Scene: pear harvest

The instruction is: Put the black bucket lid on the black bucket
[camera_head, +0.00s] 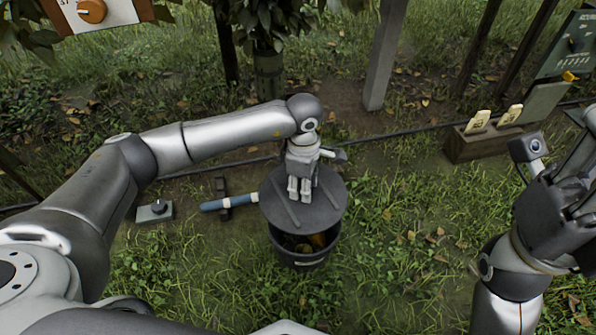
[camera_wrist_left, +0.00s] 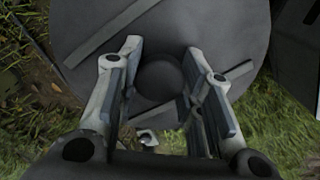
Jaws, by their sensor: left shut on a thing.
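The black bucket lid (camera_head: 329,206) is a dark round disc with raised bars and a round knob, which shows in the left wrist view (camera_wrist_left: 160,78). My left gripper (camera_head: 299,191) is over the lid, its fingers (camera_wrist_left: 164,75) on either side of the knob, shut on it. The black bucket (camera_head: 300,257) stands on the grass under the lid. The lid covers the back of its opening; the front part shows brownish contents. The lid appears above the rim and shifted back. My right gripper (camera_head: 577,190) is at the right edge, partly cut off; its opening is unclear.
A blue-handled tool (camera_head: 225,202) lies left of the bucket, with a small grey box with a knob (camera_head: 155,210) beyond it. A wooden block with pale tags (camera_head: 487,140) stands at the back right. A post (camera_head: 385,60) rises behind. Grass in front is clear.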

